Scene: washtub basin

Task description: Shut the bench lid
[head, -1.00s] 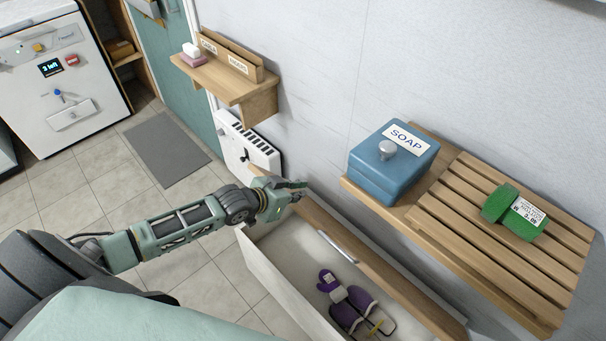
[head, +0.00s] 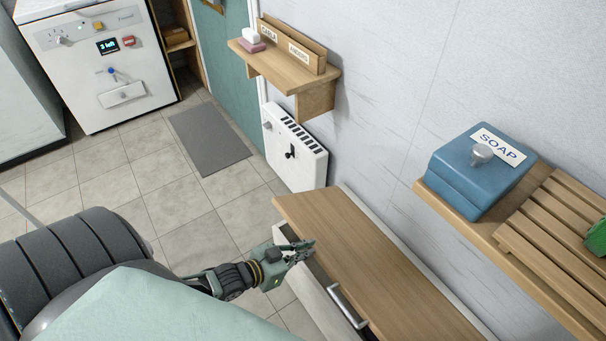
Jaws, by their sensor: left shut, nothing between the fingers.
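The bench lid (head: 365,262) is a wooden panel with a metal handle (head: 348,306) near its front edge. It lies lowered over the white bench box (head: 312,292), with a dark gap showing below its front edge. The inside of the box is almost all hidden. My left gripper (head: 306,250) is shut and empty at the lid's front edge, left of the handle. I cannot tell whether its fingertips touch the lid. My right gripper is not in view.
A slatted wooden shelf (head: 548,255) with a blue soap box (head: 478,180) juts from the wall at the right. A small wall shelf (head: 283,68) hangs above a white heater (head: 292,148). The tiled floor (head: 140,205) left of the bench is open.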

